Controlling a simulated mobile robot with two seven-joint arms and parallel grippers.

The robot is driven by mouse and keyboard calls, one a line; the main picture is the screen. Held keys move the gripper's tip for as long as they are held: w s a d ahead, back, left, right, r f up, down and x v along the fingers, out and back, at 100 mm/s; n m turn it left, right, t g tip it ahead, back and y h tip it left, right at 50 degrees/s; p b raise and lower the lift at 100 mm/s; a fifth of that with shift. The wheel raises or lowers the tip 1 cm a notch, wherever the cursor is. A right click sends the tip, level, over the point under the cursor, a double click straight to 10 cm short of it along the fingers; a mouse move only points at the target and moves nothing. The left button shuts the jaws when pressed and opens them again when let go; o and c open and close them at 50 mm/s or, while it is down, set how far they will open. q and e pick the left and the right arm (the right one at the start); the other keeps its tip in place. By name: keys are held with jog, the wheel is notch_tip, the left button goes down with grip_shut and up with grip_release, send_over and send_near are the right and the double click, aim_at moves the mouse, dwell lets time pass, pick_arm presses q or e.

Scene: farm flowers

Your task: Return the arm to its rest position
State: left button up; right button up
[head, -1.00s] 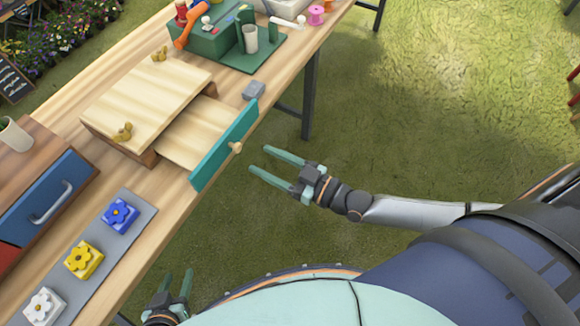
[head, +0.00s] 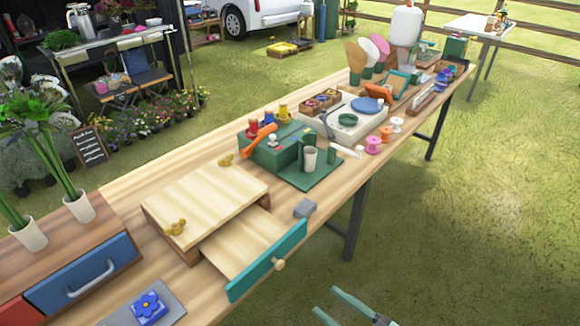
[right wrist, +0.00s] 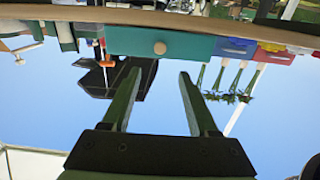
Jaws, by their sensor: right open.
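My right gripper (head: 345,308) shows only by its green fingertips at the bottom edge of the head view, over the grass and off the table's front side. It is open and empty. In the right wrist view its two fingers (right wrist: 157,105) stand apart with nothing between them. The wooden box's teal-fronted drawer (head: 266,262) is pulled out, left of and beyond the gripper. The drawer front (right wrist: 180,44) also shows ahead of the fingers in the right wrist view. Fingers and drawer look apart. My left gripper is out of the head view.
A blue drawer (head: 85,274) is at the left. Grass (head: 455,240) to the right is clear.

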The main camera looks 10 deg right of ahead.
jog(key=s+a+f+m+g+h+p, duration=0.1)
jog(key=a+f+m+g+h+p, duration=0.15)
jog(key=a, duration=0.25)
jog(key=s+d+f+m+g+h, duration=0.2)
jog(key=s+d+f+h, duration=0.3)
jog(key=f, duration=0.3)
jog(key=shift+s+d+m+g+h+p, duration=0.25)
jog(key=shift+d+m+g+h+p, duration=0.1)
jog(key=shift+d+g+h+p, duration=0.15)
jog(key=shift+f, duration=0.1)
